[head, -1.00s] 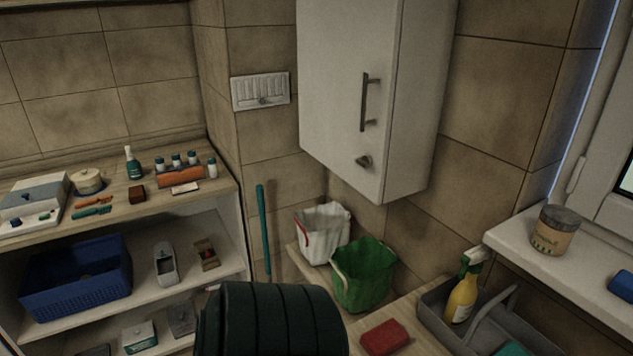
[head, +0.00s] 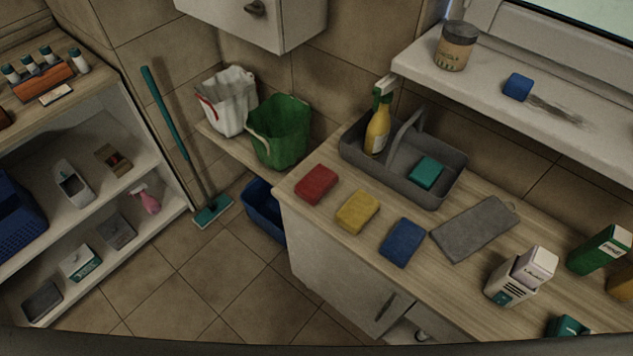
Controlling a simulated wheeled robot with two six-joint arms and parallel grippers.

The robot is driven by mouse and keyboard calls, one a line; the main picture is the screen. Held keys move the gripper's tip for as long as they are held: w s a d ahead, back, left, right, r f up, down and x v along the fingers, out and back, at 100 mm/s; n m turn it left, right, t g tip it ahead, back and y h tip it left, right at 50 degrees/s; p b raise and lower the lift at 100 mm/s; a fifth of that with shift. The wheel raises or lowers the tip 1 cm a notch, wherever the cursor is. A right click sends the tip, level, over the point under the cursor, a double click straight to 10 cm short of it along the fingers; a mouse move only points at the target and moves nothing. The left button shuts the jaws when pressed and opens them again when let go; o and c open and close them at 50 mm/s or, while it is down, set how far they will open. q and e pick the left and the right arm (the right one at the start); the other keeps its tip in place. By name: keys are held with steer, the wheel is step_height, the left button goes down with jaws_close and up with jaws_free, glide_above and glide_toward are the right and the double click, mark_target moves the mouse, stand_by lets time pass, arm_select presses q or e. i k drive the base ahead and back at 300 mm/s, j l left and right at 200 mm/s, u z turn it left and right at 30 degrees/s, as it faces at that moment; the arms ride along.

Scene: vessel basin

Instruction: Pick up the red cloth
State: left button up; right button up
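The red cloth (head: 316,184) is a small folded pad lying flat at the left end of the wooden counter, near its front edge. A yellow cloth (head: 357,211) and a blue cloth (head: 403,242) lie in a row to its right. Neither of my grippers shows in the head view.
A grey caddy (head: 436,191) with a yellow spray bottle (head: 377,130) and a teal sponge stands behind the cloths. A grey cloth (head: 475,229) and boxes lie to the right.

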mark_target(319, 181)
steer(key=k+l+z, duration=0.25)
steer(key=k+l, duration=0.25)
steer(key=k+l+z, duration=0.3)
steer(key=k+l, duration=0.25)
